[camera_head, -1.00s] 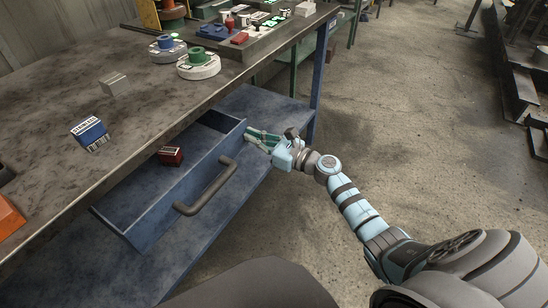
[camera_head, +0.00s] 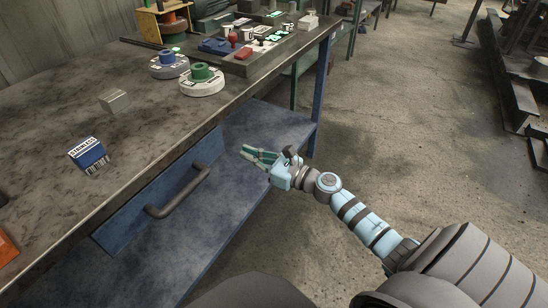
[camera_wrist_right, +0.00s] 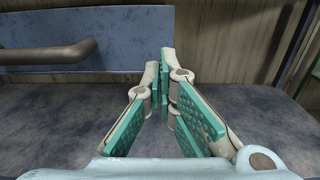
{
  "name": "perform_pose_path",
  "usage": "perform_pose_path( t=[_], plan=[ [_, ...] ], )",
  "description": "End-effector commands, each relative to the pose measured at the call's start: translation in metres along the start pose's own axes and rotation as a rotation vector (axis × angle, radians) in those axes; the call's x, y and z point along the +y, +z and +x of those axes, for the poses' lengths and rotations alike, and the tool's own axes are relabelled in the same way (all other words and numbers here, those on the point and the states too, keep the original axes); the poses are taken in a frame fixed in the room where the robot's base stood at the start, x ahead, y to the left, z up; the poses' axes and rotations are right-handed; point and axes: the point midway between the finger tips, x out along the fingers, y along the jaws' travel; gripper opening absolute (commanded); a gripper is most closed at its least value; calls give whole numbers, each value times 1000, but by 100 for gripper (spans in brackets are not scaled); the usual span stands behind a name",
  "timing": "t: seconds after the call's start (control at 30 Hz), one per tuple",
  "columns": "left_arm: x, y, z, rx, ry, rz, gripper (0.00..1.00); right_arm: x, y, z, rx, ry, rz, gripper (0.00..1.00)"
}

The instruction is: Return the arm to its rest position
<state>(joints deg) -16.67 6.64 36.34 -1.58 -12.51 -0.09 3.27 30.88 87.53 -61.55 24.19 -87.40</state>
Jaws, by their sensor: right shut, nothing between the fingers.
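My right gripper (camera_head: 246,153) is shut and empty in the head view, hanging over the blue lower shelf (camera_head: 225,205) to the right of the drawer handle (camera_head: 180,193). In the right wrist view the green-padded fingers (camera_wrist_right: 165,75) come close together at their tips with nothing between them. The blue drawer front (camera_head: 207,149) stands apart from the gripper and is pushed in under the tabletop. Its inside is hidden. The drawer front (camera_wrist_right: 120,48) and its handle (camera_wrist_right: 50,54) also show in the wrist view. My left gripper is not in view.
The worn tabletop (camera_head: 60,170) carries a blue-and-white box (camera_head: 88,153), a grey block (camera_head: 114,100) and two discs with blue (camera_head: 168,62) and green (camera_head: 201,79) hubs. A blue table leg (camera_head: 322,90) stands beyond the gripper. Open floor (camera_head: 420,140) lies to the right.

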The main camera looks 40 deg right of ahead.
Motion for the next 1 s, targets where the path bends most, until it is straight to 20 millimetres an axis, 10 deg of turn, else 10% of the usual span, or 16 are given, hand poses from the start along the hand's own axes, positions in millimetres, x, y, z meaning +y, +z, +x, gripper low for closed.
perform_pose_path(
  t=[0.2,0.53,0.67,0.83,1.0],
  plan=[
    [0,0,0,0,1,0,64,2,0,-49,2,5,-3,0],
    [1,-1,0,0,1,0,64,2,1,-58,-1,3,25,0],
    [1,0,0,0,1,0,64,-18,-9,-60,11,-78,347,0],
    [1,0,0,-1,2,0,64,-97,-142,-124,-28,-580,1319,0],
    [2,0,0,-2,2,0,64,-78,-300,-235,-260,-1160,2021,0]
  ],
)
